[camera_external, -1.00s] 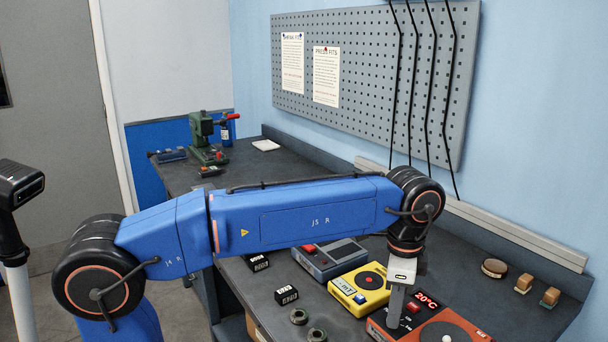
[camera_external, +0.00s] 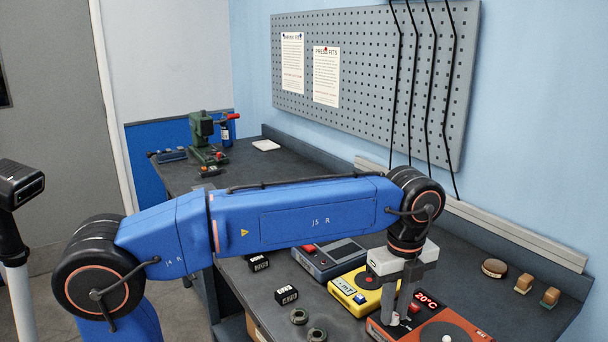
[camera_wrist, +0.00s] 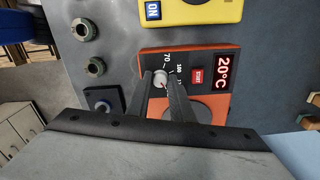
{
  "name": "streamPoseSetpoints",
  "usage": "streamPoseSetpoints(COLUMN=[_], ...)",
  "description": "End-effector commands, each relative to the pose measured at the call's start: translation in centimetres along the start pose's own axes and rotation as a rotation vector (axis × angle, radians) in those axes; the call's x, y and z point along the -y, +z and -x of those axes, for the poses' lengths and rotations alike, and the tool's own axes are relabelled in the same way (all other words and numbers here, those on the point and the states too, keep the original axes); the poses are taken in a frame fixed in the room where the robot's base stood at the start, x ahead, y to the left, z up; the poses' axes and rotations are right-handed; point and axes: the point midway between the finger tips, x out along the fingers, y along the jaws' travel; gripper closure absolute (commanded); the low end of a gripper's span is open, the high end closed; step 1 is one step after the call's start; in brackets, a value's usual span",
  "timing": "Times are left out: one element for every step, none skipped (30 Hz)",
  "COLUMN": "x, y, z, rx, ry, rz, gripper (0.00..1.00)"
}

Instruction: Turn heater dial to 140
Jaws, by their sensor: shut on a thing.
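The orange-red heater (camera_external: 462,334) stands at the front right of the bench; it also fills the middle of the wrist view (camera_wrist: 152,60). Its pale round dial (camera_wrist: 159,77) sits near a corner, with "70" and other, less legible marks around it. My gripper (camera_wrist: 161,82) points down, its two fingers shut on the dial from either side. In the external view my gripper (camera_external: 396,314) hides most of the dial. The dial's exact setting cannot be read. The heater's red display (camera_wrist: 224,72) reads 20°C, with a red START button (camera_wrist: 197,75) beside it.
A yellow device (camera_external: 366,288) stands just left of the heater, and a blue-grey device (camera_external: 326,262) beyond it. Two dark rings (camera_external: 299,316) and small black blocks (camera_external: 287,294) lie nearby. A round wooden piece (camera_external: 494,267) lies at the back right.

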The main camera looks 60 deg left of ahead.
Motion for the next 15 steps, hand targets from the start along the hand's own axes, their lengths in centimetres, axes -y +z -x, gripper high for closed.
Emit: streamPoseSetpoints(x=[0.02, 0.02, 0.02, 0.02, 0.02, 0.02, 0.02, 0.02, 0.02, 0.02, 0.02, 0.02, 0.02, 0.02, 0.03], y=[-0.01, -0.01, -0.01, -0.01, -0.01, -0.01, -0.01, -0.01, -0.01, -0.01, -0.01, -0.01, -0.01, -0.01, -0.01], z=[0.02, 0.02, 0.02, 0.02, 0.02, 0.02, 0.02, 0.02, 0.02, 0.02, 0.02, 0.02, 0.02, 0.02, 0.02], rx=[0.000, 0.000, 0.000, 0.000, 0.000, 0.000, 0.000, 0.000, 0.000, 0.000, 0.000, 0.000, 0.000, 0.000, 0.000], ry=[-0.001, -0.001, -0.001, -0.001, -0.001, -0.001, -0.001, -0.001, -0.001, -0.001, -0.001, -0.001, -0.001, -0.001, -0.001], rz=[-0.028, -0.046, -0.067, -0.082, -0.095, -0.112, -0.123, -0.133, -0.145, -0.152, -0.159, -0.167, -0.171, -0.174, -0.178], gripper=[1.00, 1.00, 1.00, 1.00, 1.00, 1.00, 1.00, 1.00, 1.00, 1.00, 1.00, 1.00, 1.00, 1.00, 1.00])
